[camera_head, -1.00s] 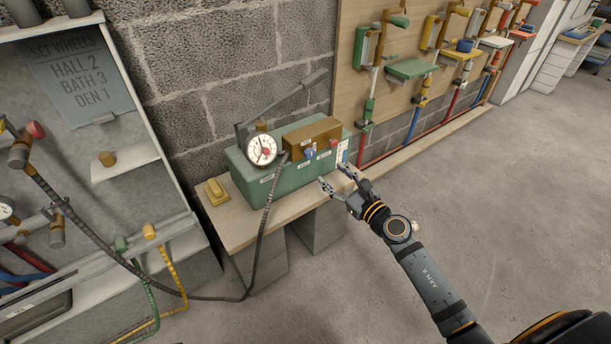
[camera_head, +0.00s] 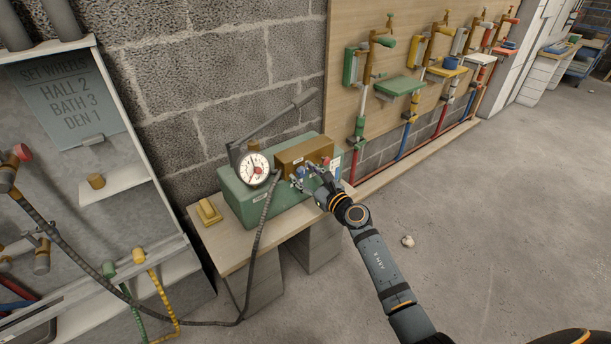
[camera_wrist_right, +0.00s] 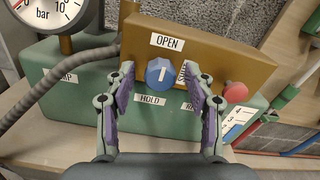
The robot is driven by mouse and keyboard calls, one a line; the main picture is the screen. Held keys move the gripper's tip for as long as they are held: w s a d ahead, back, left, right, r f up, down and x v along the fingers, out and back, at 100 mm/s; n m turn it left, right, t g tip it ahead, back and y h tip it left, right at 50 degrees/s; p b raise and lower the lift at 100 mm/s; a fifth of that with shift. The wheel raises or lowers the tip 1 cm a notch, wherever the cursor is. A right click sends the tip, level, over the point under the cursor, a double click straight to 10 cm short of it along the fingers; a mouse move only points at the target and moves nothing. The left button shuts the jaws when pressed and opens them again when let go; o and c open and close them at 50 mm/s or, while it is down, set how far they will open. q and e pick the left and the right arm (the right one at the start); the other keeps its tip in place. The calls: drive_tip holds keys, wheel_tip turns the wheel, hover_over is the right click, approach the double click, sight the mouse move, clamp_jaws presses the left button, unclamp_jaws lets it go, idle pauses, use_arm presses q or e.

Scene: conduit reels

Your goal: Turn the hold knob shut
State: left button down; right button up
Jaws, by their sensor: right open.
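The hold knob (camera_wrist_right: 159,74) is a round blue knob on the brown block (camera_wrist_right: 215,62) above a HOLD label. Its white mark points up toward the OPEN label; a partly hidden SHUT label is at its right. In the head view the knob (camera_head: 300,172) shows small beside my fingers. My right gripper (camera_wrist_right: 160,80) is open, with one finger on each side of the knob. The wrist view shows gaps, and contact cannot be seen. It reaches the front of the green pump box (camera_head: 245,198) in the head view. My left gripper is not in view.
A red knob (camera_wrist_right: 235,92) sits just right of my right finger. A dial gauge (camera_head: 257,169) and a dark hose (camera_head: 262,226) are at the box's left. A yellow block (camera_head: 209,211) lies on the bench (camera_head: 232,245). The floor at right is largely clear.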

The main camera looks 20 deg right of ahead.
clamp_jaws()
